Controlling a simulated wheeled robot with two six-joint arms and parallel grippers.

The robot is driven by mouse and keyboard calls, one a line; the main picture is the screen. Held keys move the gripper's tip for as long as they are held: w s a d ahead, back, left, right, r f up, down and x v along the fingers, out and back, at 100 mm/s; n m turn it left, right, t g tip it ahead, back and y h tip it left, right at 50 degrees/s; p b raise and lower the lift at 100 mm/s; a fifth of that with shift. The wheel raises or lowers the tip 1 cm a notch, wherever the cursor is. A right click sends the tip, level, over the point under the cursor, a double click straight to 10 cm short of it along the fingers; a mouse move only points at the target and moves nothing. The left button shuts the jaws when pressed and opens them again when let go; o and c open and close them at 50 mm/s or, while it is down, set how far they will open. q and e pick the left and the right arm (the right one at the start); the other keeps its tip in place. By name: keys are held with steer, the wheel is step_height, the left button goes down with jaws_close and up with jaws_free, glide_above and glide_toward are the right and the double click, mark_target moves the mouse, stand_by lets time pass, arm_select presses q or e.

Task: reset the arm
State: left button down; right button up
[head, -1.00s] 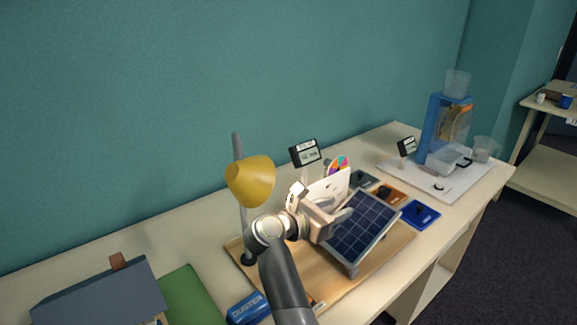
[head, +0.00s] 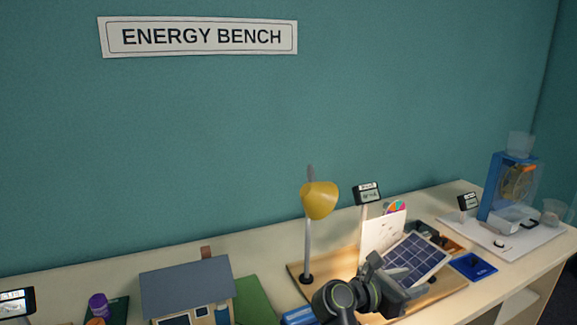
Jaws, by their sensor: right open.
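My right gripper (head: 400,290) is low in the head view, in front of the solar panel board. It is open, and I see nothing between its fingers. The dark blue solar panel (head: 416,258) stands tilted just behind and above it. The gripper and my arm hide the front part of the wooden board (head: 298,275). A yellow lamp (head: 319,200) stands on that board, left of the panel. My left gripper is not in view.
A model house (head: 187,285) stands on the bench to the left, by a purple-capped bottle (head: 98,304). A blue tray (head: 473,266) lies right of the panel. A blue machine (head: 510,190) stands at the far right. An "ENERGY BENCH" sign (head: 200,37) hangs on the wall.

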step_height(320, 180, up, 5)
steer(key=s+n+t+y, duration=0.2)
steer(key=n+t+y, duration=0.2)
steer(key=n+t, duration=1.35)
steer(key=s+a+f+n+g+y, duration=0.2)
steer(key=s+f+n+g+y, duration=0.4)
steer(key=n, duration=0.7)
steer(key=s+a+f+n+g+y, duration=0.35)
steer(key=f+n+y, duration=0.55)
steer(key=n, duration=0.4)
steer(key=s+d+f+n+g+h, duration=0.2)
steer(key=s+d+f+g, duration=0.15)
steer(key=s, duration=0.45)
steer(key=s+d+f+n+g+h, duration=0.2)
steer(key=s+d+f+g, duration=0.15)
steer(key=s, duration=0.45)
steer(key=s+d+f+n+g+h, duration=0.1)
steer(key=s+d+f+g+h, duration=0.15)
steer(key=s+f+g, duration=0.4)
step_height(320, 180, down, 24)
steer(key=s+d+t+y, duration=0.1)
steer(key=s+d+t, duration=0.1)
steer(key=d, duration=0.1)
steer(key=s+a+f+g, duration=0.1)
steer(key=s+f, duration=1.4)
steer(key=shift+a+g, duration=0.35)
steer(key=shift+a, duration=0.05)
